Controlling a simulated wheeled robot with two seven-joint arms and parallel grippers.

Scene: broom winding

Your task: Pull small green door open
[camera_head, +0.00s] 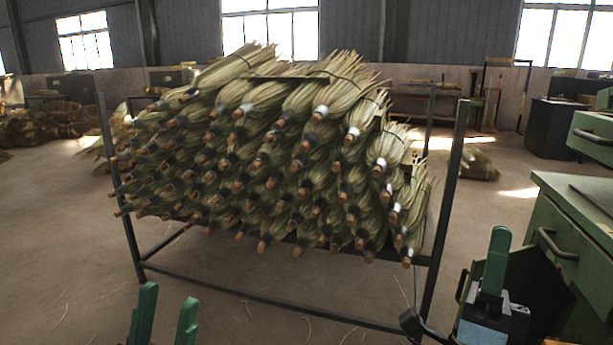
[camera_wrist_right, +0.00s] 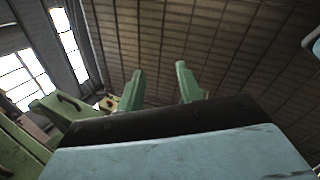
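The green cabinet (camera_head: 575,285) stands at the right edge of the head view. Its small green door (camera_head: 477,270) appears to stand out from the cabinet front, with a dark handle (camera_head: 462,285) on its left side; my right gripper hides part of it. My right gripper (camera_head: 496,262) is upright in front of the door. In the right wrist view its two green fingers (camera_wrist_right: 160,88) are apart with nothing between them. Whether it touches the door cannot be told. My left gripper (camera_head: 167,315) is open and empty at the bottom left.
A dark metal rack (camera_head: 135,225) full of brooms (camera_head: 270,150) stands in the middle, close to the left of the door. A drawer handle (camera_head: 553,243) and an upper green drawer (camera_head: 592,135) are at the right. The floor (camera_head: 60,220) at the left is mostly clear.

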